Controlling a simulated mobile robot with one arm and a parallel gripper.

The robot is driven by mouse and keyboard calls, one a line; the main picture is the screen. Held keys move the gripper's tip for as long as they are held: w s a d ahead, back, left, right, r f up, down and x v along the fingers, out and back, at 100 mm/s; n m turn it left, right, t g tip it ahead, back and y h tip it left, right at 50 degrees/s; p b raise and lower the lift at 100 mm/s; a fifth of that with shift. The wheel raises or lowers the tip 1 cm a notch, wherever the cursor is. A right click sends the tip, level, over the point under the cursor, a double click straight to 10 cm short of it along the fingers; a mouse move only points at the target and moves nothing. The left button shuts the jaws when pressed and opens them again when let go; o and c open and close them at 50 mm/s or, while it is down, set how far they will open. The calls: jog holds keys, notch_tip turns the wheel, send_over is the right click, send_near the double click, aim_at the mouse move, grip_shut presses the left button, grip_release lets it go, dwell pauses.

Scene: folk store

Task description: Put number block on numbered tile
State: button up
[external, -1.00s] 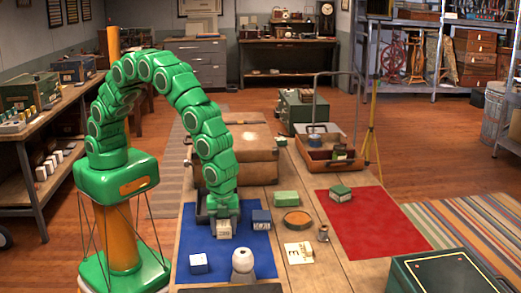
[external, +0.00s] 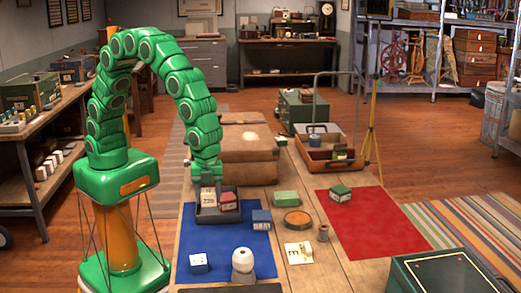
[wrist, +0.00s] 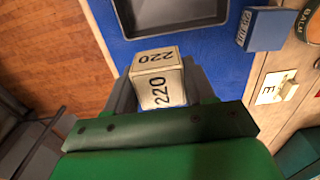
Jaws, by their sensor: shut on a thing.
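My gripper (external: 208,188) is shut on a cream number block (external: 208,199) and holds it up in front of the dark tray in the external view. In the wrist view the block (wrist: 157,80) sits between the fingers (wrist: 158,92) and reads "220" on two faces. A pale tile (external: 293,253) with a dark character lies on the bare wood between the blue and red mats. A small pale piece (external: 307,248) is at its right edge. The tile also shows at the right of the wrist view (wrist: 268,96); its character looks like an E or a turned 3.
The dark tray (external: 205,217) on the blue mat (external: 232,232) holds a red-topped block (external: 229,201). A blue block (external: 262,220), green block (external: 286,198), round orange tin (external: 297,218), spool (external: 323,233), white bottle (external: 242,264) and blue-white block (external: 199,263) stand nearby. The red mat's front is clear.

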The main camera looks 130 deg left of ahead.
jog(key=s+r, duration=0.3)
jog(key=s, duration=0.5)
jog(key=shift+r, duration=0.25)
jog(key=shift+d, duration=0.1)
